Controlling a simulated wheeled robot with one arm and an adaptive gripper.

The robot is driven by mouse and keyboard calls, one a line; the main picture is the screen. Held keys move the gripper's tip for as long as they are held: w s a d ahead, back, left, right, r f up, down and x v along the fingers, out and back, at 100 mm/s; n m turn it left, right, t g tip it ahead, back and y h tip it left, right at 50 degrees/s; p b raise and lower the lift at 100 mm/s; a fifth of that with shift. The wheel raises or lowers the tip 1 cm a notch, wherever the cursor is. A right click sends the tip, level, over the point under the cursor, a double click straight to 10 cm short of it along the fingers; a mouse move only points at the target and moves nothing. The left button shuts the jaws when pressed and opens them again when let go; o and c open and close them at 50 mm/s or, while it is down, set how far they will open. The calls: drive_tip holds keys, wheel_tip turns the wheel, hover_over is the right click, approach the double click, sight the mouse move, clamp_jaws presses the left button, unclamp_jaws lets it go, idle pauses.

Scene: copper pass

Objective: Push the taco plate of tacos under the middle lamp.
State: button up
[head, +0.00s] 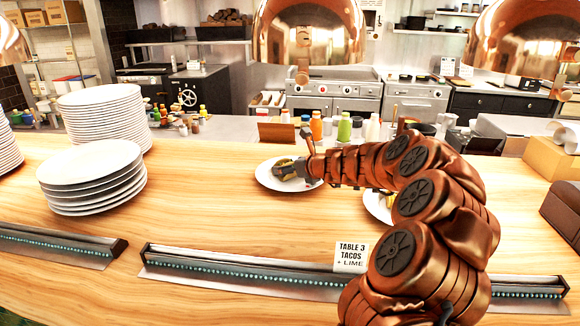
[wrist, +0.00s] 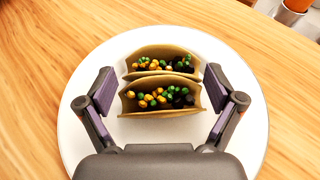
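The taco plate (head: 265,181) is a white round plate on the wooden counter, roughly below the middle copper lamp (head: 308,35) in the head view, slightly to its left. Two filled tacos (wrist: 160,101) stand side by side on it in the wrist view, where the plate's white rim (wrist: 75,130) surrounds them. My gripper (wrist: 160,90) is over the plate with its fingers spread, one on each side of the tacos. No clear contact shows. In the head view my gripper (head: 306,158) is at the plate's right side, partly covering it.
A second white plate (head: 376,207) is half hidden behind my arm. Stacks of white plates (head: 92,180) stand at left. A ticket reading "TABLE 3 TACOS + LIME" (head: 351,257) stands on the metal rail (head: 240,272) in front. Bottles (head: 345,129) stand behind the counter. Bare wood lies left of the taco plate.

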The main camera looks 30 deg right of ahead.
drive_tip(key=c, duration=1.3)
drive_tip(key=shift+c, duration=0.2)
drive_tip(key=shift+s, duration=0.1)
